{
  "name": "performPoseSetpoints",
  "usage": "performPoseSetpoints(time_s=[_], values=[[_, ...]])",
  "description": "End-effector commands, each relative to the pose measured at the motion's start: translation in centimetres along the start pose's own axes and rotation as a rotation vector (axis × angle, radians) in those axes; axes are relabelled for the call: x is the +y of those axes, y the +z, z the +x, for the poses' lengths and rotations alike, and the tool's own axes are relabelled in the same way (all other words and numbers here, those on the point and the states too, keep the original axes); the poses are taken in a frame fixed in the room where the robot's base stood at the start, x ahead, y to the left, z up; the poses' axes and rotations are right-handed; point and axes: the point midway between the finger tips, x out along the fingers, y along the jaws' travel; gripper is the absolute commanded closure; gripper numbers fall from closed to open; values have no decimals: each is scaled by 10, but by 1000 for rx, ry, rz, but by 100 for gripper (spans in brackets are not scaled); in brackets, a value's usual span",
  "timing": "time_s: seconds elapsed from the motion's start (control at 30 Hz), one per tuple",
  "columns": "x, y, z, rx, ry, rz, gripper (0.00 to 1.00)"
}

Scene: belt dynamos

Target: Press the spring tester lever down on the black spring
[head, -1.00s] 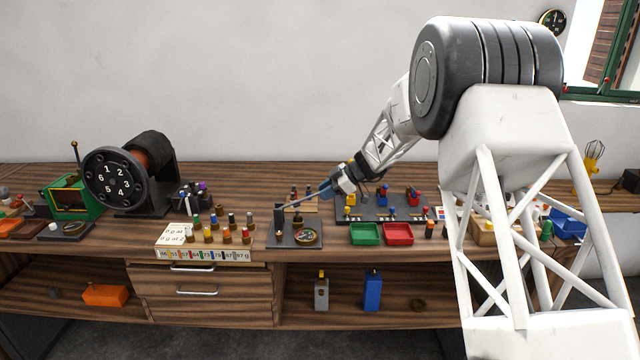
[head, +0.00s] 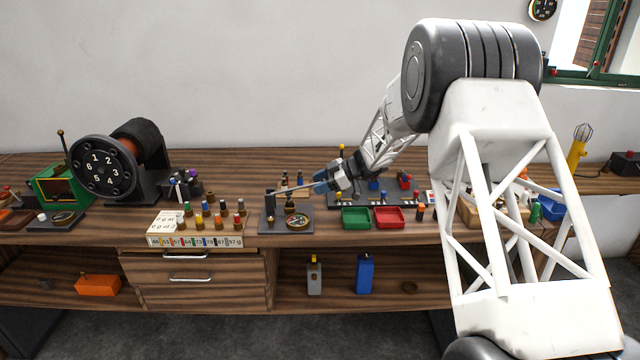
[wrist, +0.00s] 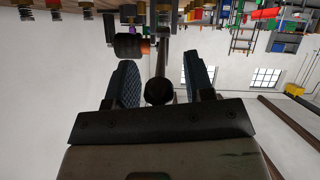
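The spring tester (head: 268,232) stands near the bench's front edge, with a dark base, a post at its left and a round dial (head: 298,222). Its lever (head: 290,190) runs from the post to the right, nearly level, rising slightly toward my gripper (head: 320,187). A small dark piece with a brass-coloured base (head: 290,205) sits below the lever; I take it for the black spring, but it is too small to be sure. In the wrist view, my gripper's fingers (wrist: 163,85) stand apart on both sides of the lever's round dark end (wrist: 158,91), with gaps showing.
A green tray (head: 356,218) and a red tray (head: 389,217) lie right of the tester. A numbered drum (head: 102,168) stands at the back left. The wrist view is upside down.

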Motion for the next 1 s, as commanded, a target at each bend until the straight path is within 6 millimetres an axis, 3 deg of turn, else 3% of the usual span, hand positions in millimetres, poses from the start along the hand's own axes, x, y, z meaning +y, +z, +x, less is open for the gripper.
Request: performPoseSetpoints(time_s=[0.47,1.0], values=[[0,-1,-8,0,1,-1,52],[1,-1,-69,0,2,0,52]])
